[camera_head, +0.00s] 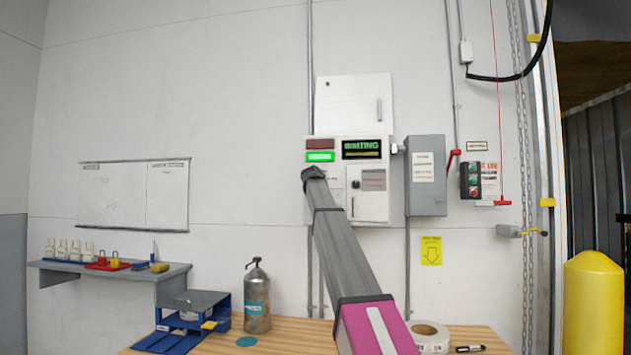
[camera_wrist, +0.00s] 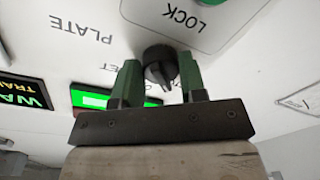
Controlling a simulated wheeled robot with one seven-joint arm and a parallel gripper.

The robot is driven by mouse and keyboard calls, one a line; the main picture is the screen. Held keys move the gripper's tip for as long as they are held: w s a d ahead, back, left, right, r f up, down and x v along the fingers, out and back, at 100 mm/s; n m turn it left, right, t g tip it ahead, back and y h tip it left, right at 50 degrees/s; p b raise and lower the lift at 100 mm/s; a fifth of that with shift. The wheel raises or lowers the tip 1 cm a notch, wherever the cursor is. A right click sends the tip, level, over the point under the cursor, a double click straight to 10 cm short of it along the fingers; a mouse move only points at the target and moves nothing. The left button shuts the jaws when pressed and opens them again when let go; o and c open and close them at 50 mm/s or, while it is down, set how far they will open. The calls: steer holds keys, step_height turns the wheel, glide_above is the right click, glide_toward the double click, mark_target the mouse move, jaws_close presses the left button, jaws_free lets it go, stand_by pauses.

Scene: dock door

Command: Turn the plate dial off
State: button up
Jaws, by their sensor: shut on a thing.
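The plate dial (camera_wrist: 161,60) is a round black knob on a white panel, beside upside-down PLATE lettering in the wrist view. My gripper (camera_wrist: 159,75) has its green fingers on both sides of the knob and is shut on it. A pale line shows on the knob, but I cannot read its setting. In the head view my gripper (camera_head: 313,173) is at the left side of the white control box (camera_head: 374,213) and hides the dial.
The control box has a lit green indicator (camera_head: 320,157) and a display (camera_head: 361,148) reading WAITING. A grey switch box (camera_head: 426,195) stands to the right. Below are a wooden bench (camera_head: 488,338), a metal bottle (camera_head: 257,300) and a tape roll (camera_head: 428,331).

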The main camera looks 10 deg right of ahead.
steer(key=m, duration=0.9)
steer(key=shift+a+f+m+h, duration=0.1)
steer(key=shift+a+m+h, duration=0.05)
steer(key=shift+m+h, duration=0.25)
stand_by(0.4)
steer(key=o, duration=0.9)
steer(key=shift+t, duration=0.3)
steer(key=v, duration=1)
steer(key=shift+s+a, duration=0.15)
steer(key=shift+s, duration=0.2)
